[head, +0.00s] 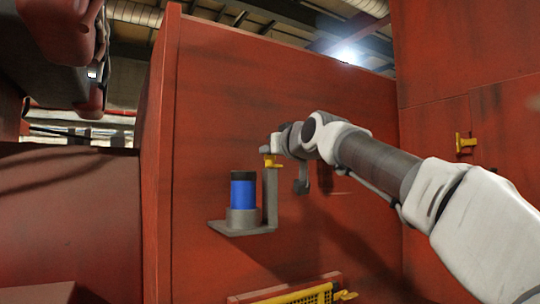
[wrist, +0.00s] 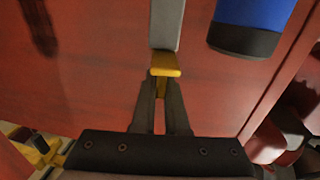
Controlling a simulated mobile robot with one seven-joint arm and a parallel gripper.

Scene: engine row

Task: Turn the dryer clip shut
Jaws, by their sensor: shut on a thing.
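The dryer is a blue cylinder with a dark top (head: 243,190), upright on a grey wall bracket (head: 238,231). The yellow clip (head: 272,162) is at the top of the bracket's grey post, right of the dryer. My gripper (head: 269,152) reaches it from the right. In the wrist view my gripper's two dark fingers (wrist: 161,95) are shut on the yellow clip (wrist: 164,64), with the grey post (wrist: 166,25) beyond it. The blue dryer (wrist: 250,22) shows at the upper right there, apart from the fingers. The fingertips are partly hidden by the clip.
A red wall (head: 330,240) stands behind the bracket. A second yellow handle (head: 465,143) is on the right-hand red panel. A yellow grille (head: 300,293) juts out low below the bracket. A large dark red mass (head: 40,40) hangs at the upper left.

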